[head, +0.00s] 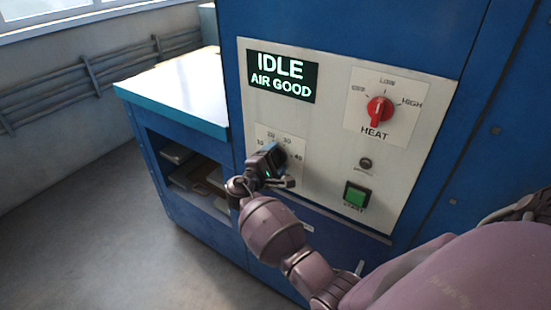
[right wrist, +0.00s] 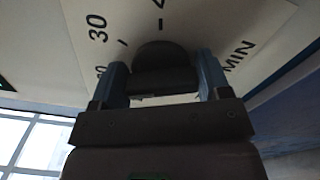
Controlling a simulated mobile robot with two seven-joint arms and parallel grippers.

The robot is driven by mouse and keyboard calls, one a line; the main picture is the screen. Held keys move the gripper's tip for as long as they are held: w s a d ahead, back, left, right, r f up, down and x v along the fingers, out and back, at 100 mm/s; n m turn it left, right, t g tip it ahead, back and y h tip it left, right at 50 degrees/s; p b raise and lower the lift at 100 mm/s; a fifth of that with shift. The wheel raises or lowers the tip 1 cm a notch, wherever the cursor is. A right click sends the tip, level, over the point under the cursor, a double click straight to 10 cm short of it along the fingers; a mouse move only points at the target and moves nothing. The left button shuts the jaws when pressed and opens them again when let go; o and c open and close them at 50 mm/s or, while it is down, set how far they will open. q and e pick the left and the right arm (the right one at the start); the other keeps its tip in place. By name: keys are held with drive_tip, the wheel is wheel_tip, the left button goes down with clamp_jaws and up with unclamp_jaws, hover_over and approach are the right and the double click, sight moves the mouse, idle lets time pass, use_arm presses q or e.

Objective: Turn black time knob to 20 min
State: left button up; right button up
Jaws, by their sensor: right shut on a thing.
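The black time knob (right wrist: 163,68) sits between the two fingers of my right gripper (right wrist: 163,85) in the right wrist view, which are shut on it. In the head view the right gripper (head: 272,162) covers most of the knob on its dial plate (head: 262,131). The marks 10, 20, 30 and 40 show around the dial. The knob's pointer is hidden, so its setting cannot be read. My left gripper is not in view.
The control panel (head: 322,205) also carries a red heat knob (head: 379,109), a green start button (head: 356,195) and a display (head: 282,76) reading "IDLE AIR GOOD". A blue bench (head: 180,92) with open shelves stands to the left. The floor at the lower left is clear.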

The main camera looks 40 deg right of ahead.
idle(0.3)
drive_tip(key=o, duration=0.9)
drive_tip(key=b+v, duration=0.2)
drive_tip(key=v, duration=0.9)
drive_tip(key=shift+d, duration=0.1)
